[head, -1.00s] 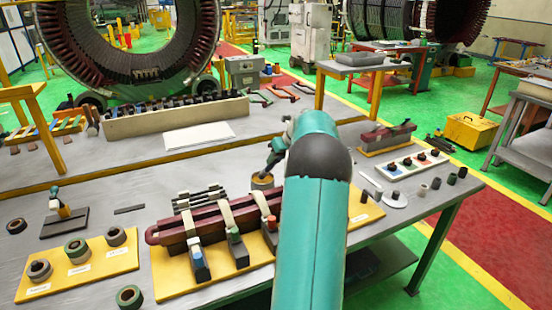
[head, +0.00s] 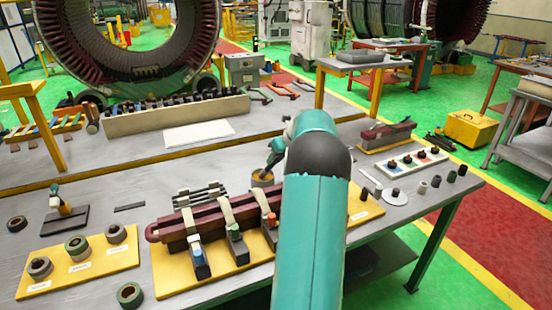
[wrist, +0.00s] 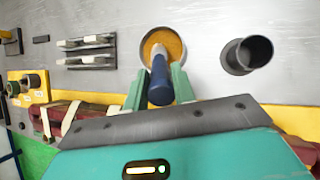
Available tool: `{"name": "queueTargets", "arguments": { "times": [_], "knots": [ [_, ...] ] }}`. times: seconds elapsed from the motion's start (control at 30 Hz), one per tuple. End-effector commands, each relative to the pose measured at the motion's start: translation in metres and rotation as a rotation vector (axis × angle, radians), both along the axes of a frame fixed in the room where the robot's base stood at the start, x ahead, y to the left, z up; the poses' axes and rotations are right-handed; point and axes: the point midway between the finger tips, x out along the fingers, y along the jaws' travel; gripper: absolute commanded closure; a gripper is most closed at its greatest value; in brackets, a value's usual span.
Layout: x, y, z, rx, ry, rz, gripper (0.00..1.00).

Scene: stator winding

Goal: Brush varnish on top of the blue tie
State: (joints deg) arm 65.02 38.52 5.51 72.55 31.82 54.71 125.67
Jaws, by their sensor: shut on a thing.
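My gripper (wrist: 160,80) is shut on the dark blue handle of a brush (wrist: 160,87). The brush's light ferrule reaches into a round pot of amber varnish (wrist: 175,43); its bristle end is hard to make out. In the head view the pot (head: 262,181) stands behind the coil, and my arm hides part of the gripper. The dark red coil (head: 170,232) lies on a yellow board with pale ties around it. The tie at the blue-marked block (head: 190,222) is the leftmost. The gripper is apart from it, to its right and behind.
A dark open cup (wrist: 247,55) stands right of the pot. Grey bars (head: 200,195) lie behind the coil. A yellow board with rings (head: 78,262) is at the left. My arm covers the coil's right part. Bare bench shows behind the bars.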

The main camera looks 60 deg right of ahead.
Motion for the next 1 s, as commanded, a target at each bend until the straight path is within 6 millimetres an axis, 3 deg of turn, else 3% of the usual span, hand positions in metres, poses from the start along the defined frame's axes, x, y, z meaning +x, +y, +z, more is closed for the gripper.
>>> {"name": "queueTargets", "arguments": {
  "times": [0.43, 1.0],
  "knots": [
    [0.0, 0.0, 0.001, 0.002, 0.001, 0.0, 0.97],
    [0.0, 0.0, 0.043, -0.001, 0.0, -0.001, 0.97]
  ]
}}
